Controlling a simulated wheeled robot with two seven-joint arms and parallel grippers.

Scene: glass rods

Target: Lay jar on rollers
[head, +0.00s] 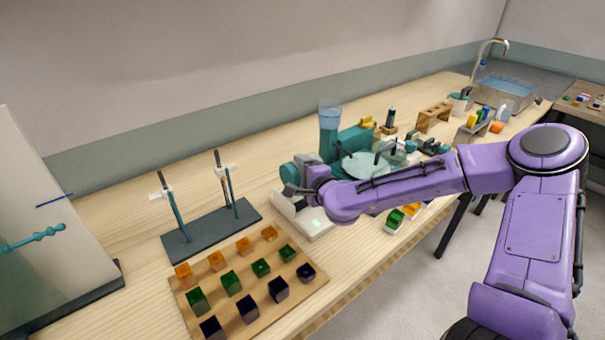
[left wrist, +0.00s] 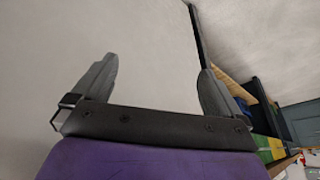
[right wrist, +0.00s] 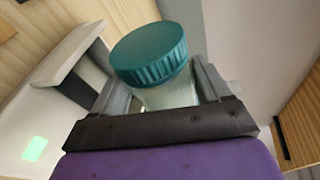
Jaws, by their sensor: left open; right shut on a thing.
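The jar has a ribbed teal lid (right wrist: 150,53) and a clear body (right wrist: 172,93). In the right wrist view it stands between the fingers of my right gripper (right wrist: 163,84), which is shut on it. In the head view the teal lid (head: 290,172) shows beside my right gripper (head: 302,190), over the white roller device (head: 312,226). The device also shows in the right wrist view (right wrist: 52,62), with a dark roller (right wrist: 76,89) close to the jar. I cannot tell whether the jar touches the rollers. My left gripper (left wrist: 153,85) is open and empty.
A rod stand on a dark base (head: 205,232) is left of the device. A wooden board (head: 240,317) with several orange, green and dark blocks lies in front. A teal machine and a tall cylinder (head: 329,125) stand behind my right arm.

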